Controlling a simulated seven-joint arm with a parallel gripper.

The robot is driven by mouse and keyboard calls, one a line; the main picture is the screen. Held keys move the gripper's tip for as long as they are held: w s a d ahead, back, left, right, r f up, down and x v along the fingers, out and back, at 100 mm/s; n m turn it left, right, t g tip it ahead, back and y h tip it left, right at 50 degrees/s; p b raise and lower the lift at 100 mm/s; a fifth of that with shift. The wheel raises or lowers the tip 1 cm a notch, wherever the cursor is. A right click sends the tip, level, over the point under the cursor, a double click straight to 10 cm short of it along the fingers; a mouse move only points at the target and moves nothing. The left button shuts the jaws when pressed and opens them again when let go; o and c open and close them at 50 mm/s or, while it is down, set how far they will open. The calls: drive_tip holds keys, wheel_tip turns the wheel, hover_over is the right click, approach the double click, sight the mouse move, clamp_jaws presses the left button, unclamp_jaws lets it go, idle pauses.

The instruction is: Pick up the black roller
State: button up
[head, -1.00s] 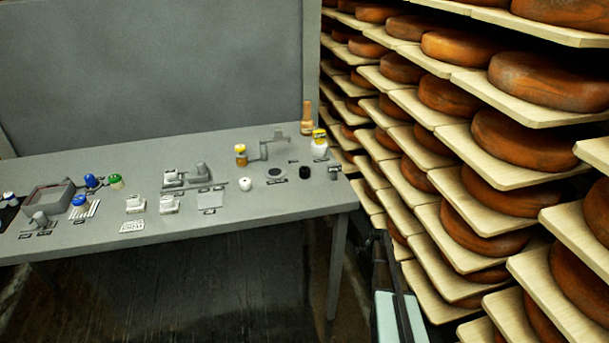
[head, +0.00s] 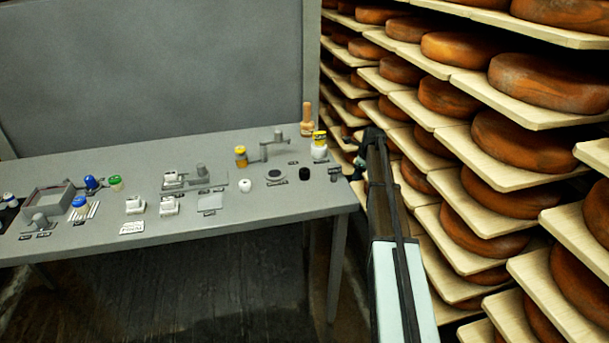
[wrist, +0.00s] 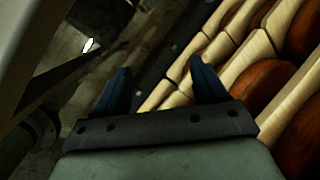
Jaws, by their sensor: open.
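The black roller appears to be the small black cylinder (head: 304,173) near the right end of the grey table in the head view. It stands apart from the things around it. My gripper (wrist: 160,82) is open and empty in the wrist view, its two dark blue fingers spread apart. In the head view my arm rises at the right of the table, and the gripper end is near the table's right edge, to the right of the black cylinder. The black cylinder does not show in the wrist view.
Beside the cylinder are a dark disc (head: 275,176), a white jar with a yellow top (head: 319,147) and a small grey part (head: 334,173). A wooden peg-like object (head: 307,120) stands at the back corner. Shelves of cheese wheels (head: 497,137) crowd my arm's right side.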

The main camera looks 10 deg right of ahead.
drive_tip(key=w+a+r+m, duration=0.1)
drive_tip(key=a+r, duration=0.2)
drive_tip(key=r, duration=0.4)
drive_tip(key=s+a+r+n+g, duration=0.1)
drive_tip(key=s+a+r+g, duration=0.15)
drive_tip(key=a+r, duration=0.65)
drive_tip(key=s+a+r+n+g, duration=0.15)
drive_tip(key=s+a+r, duration=0.3)
drive_tip(key=a, duration=0.85)
hover_over(304, 170)
drive_tip(key=shift+m+g, duration=0.3)
drive_tip(key=shift+m, duration=0.15)
drive_tip(key=f, duration=0.7)
drive_tip(key=shift+a, duration=0.3)
drive_tip(key=shift+d+f, duration=0.2)
drive_tip(key=shift+f, duration=1.25)
drive_tip(key=shift+d+f, duration=0.15)
drive_tip(key=shift+f, duration=1.3)
drive_tip(key=shift+c, duration=0.3)
drive_tip(key=c, duration=1.1)
